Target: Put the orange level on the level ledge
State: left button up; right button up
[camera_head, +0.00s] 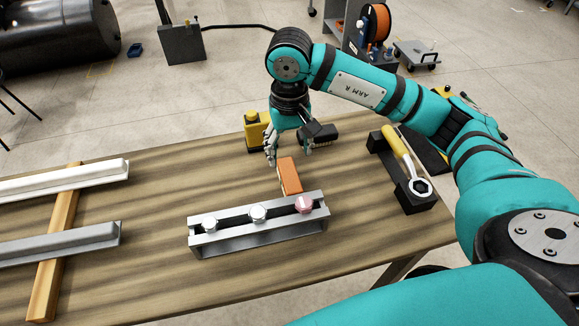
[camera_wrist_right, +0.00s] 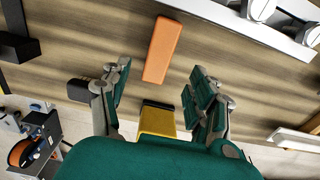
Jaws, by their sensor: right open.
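The orange level (camera_head: 290,176) is a small orange block lying on the wooden table, just behind a grey metal channel (camera_head: 225,241). In the right wrist view the level (camera_wrist_right: 163,48) lies flat, ahead of my fingers and a little apart from the channel (camera_wrist_right: 225,13). My right gripper (camera_head: 289,155) points down just behind the level, open and empty. In the wrist view the spread fingers (camera_wrist_right: 160,68) stand on either side of the level's near end. No part is clearly recognisable as the level ledge. My left gripper is out of view.
A yellow container (camera_head: 255,130) and a black block (camera_head: 319,132) stand close to my gripper. A yellow-handled wrench (camera_head: 398,150) rests on a black holder (camera_head: 416,205) at right. Rails (camera_head: 60,243) lie at left.

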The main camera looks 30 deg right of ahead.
jog(key=shift+o, duration=0.5)
jog(key=w+d+r, duration=0.1)
jog(key=w+r, duration=0.2)
jog(key=r, duration=0.3)
jog(key=shift+w+r, duration=0.3)
jog(key=p, duration=0.4)
send_near(286, 164)
jog(key=f, duration=0.6)
jog(key=shift+w+d+f, duration=0.2)
jog(key=shift+w+f, duration=0.05)
jog(key=shift+w, duration=0.15)
jog(key=shift+s+f, duration=0.1)
jog(key=shift+f, duration=0.15)
jog(key=f, duration=0.1)
jog(key=f+p, duration=0.2)
jog(key=shift+s+a+f, duration=0.2)
jog(key=shift+s+f, duration=0.05)
jog(key=shift+f, duration=0.6)
grip_shut()
